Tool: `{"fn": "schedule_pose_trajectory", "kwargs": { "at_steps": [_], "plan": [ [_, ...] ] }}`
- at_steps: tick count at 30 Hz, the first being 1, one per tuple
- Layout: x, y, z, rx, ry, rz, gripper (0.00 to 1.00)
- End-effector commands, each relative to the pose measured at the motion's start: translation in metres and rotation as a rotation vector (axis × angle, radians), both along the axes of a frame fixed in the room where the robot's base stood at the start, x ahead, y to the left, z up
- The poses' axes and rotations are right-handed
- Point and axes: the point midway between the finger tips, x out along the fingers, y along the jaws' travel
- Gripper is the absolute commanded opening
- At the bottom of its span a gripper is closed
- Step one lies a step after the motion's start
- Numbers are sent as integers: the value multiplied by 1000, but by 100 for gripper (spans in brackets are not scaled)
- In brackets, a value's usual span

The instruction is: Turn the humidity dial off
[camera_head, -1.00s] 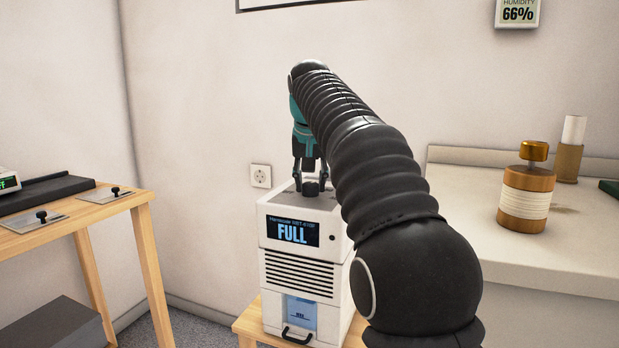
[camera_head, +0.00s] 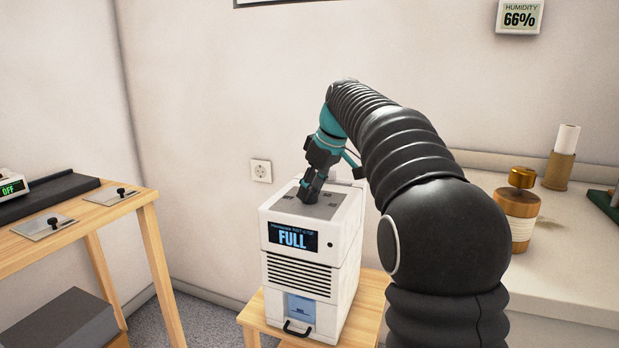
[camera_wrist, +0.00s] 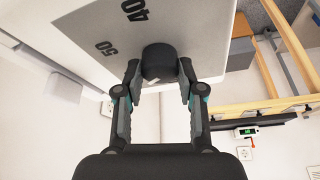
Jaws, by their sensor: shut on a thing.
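The humidity dial is a round black knob (camera_wrist: 160,60) on the grey top plate of the white humidifier (camera_head: 312,268). In the wrist view, the numbers 40 and 50 are printed beside it, with a small white mark at the knob's near edge. My gripper (camera_head: 310,190) points down onto the plate, its fingers on opposite sides of the knob and shut on it. In the head view, the fingers hide most of the knob. The humidifier's front screen (camera_head: 291,238) reads FULL. A wall display (camera_head: 519,17) reads HUMIDITY 66%.
The humidifier stands on a small wooden stand (camera_head: 252,321). A wooden table (camera_head: 88,232) at left holds a small display (camera_head: 12,188) reading OFF and black-knobbed plates. A pale counter (camera_head: 560,262) at right holds a brown jar (camera_head: 516,215) and a brass-coloured cylinder (camera_head: 558,170).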

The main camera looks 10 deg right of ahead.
Motion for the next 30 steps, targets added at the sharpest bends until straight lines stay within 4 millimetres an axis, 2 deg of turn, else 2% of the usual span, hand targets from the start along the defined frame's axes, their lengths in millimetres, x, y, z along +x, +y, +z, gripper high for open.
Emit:
{"fn": "schedule_pose_trajectory", "kwargs": {
  "at_steps": [18, 30],
  "plan": [
    [4, -3, 0, -2, -5, 583, 3],
    [6, -3, 1, -4, -7, 909, 3]
  ]
}}
